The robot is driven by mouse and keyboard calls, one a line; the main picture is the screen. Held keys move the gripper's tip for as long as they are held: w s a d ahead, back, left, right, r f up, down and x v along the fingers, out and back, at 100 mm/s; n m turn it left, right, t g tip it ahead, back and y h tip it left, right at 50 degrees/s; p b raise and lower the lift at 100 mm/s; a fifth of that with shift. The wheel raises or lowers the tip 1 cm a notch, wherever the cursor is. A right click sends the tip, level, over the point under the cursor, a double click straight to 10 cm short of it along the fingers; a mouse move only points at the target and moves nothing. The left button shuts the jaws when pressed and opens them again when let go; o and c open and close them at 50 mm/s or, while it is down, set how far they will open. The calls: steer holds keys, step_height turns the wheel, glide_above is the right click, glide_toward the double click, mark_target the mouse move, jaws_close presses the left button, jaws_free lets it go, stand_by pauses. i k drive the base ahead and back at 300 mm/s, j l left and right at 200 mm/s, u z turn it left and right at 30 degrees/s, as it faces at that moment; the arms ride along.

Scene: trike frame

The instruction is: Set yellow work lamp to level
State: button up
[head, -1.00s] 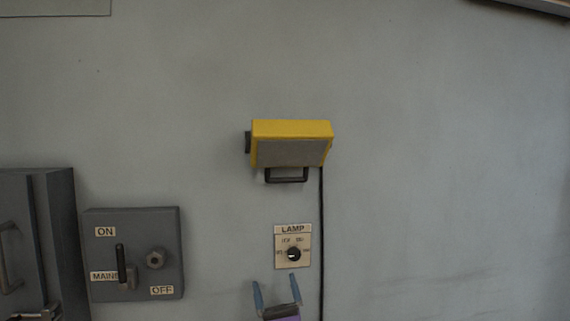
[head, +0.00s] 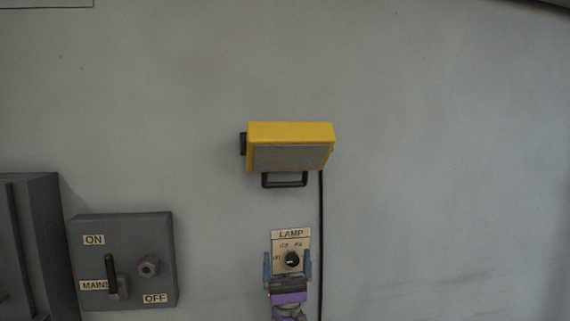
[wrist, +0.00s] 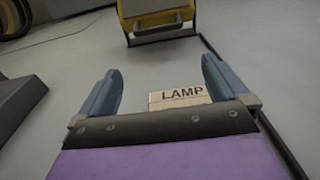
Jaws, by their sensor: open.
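The yellow work lamp (head: 290,133) is mounted on the grey wall, its grey face tilted downward and a black handle (head: 285,180) below it. In the wrist view the lamp (wrist: 158,10) shows at the top edge. In the wrist view my gripper (wrist: 160,85) is open below the LAMP label (wrist: 182,93); the knob is hidden there. I cannot tell whether the fingers touch anything.
A grey MAINS switch box (head: 125,255) with a black lever (head: 111,275) is on the wall at left, beside a dark cabinet (head: 35,245). A black cable (head: 321,220) runs down from the lamp, right of the plate. The wall farther right is clear.

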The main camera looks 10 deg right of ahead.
mark_target(304, 147)
steer(key=k, duration=1)
